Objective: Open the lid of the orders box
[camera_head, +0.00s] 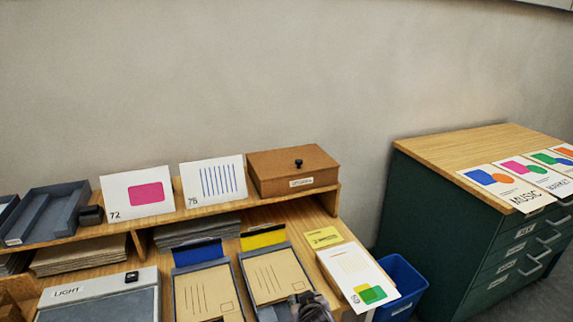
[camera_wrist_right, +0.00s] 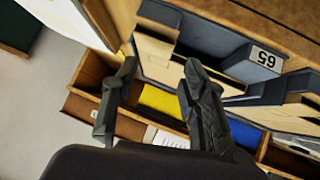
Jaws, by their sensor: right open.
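The orders box is a brown wooden box (camera_head: 262,180) on the right end of the raised shelf in the head view. Its lid (camera_head: 280,163) is closed, with a dark round knob (camera_head: 298,163) on top and a small white label (camera_head: 301,183) on the front. My right gripper (camera_head: 311,303) shows only in part at the bottom edge of the head view, well below and in front of the box. In the right wrist view my right gripper (camera_wrist_right: 160,64) has its fingers apart with nothing held between them. The box is not recognisable in that view. My left gripper is not in view.
Cards 72 (camera_head: 120,205) and 75 (camera_head: 196,190) stand left of the box. Trays of envelopes (camera_head: 276,275) and a coloured print (camera_head: 350,262) lie on the desk below. A blue bin (camera_head: 405,285) and a green cabinet (camera_head: 425,215) stand to the right. The wall rises behind.

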